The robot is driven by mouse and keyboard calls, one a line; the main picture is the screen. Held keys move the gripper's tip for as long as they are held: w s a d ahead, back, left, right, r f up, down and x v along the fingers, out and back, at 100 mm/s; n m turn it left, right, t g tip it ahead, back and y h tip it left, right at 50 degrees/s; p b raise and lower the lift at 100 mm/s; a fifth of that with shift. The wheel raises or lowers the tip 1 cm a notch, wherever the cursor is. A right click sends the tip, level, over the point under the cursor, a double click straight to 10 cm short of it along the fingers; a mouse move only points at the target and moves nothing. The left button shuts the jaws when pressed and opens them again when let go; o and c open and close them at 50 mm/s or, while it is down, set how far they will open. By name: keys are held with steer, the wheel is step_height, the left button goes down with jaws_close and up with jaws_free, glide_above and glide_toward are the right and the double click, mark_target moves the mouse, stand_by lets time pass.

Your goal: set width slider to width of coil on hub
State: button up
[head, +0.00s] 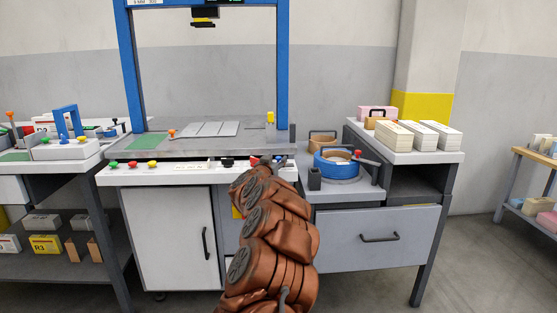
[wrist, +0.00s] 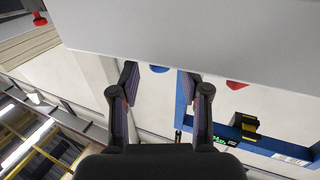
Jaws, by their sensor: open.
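The coil on the hub (head: 337,168) is a blue ring with a tan centre, on the grey side surface right of the machine. The white front panel (head: 180,174) carries coloured knobs, a printed strip and a small black block (head: 227,162). I cannot tell for sure which part is the width slider. My gripper (head: 264,161) is at the right end of this panel, left of the coil, its fingers mostly hidden by my arm. In the wrist view my gripper (wrist: 158,100) is open, fingers apart and nothing between them. A blue knob (wrist: 160,69) shows just beyond the fingers, a red knob (wrist: 237,85) to its right.
A blue arch (head: 283,70) stands over the grey machine top (head: 210,126). A dark post (head: 314,178) stands left of the coil, and a red-tipped lever (head: 368,161) lies at its right. White stacks (head: 434,135) sit on the right table. A pale slab (wrist: 190,25) fills the wrist view's top.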

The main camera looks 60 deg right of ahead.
steer(key=shift+x, duration=1.4)
jaws_close()
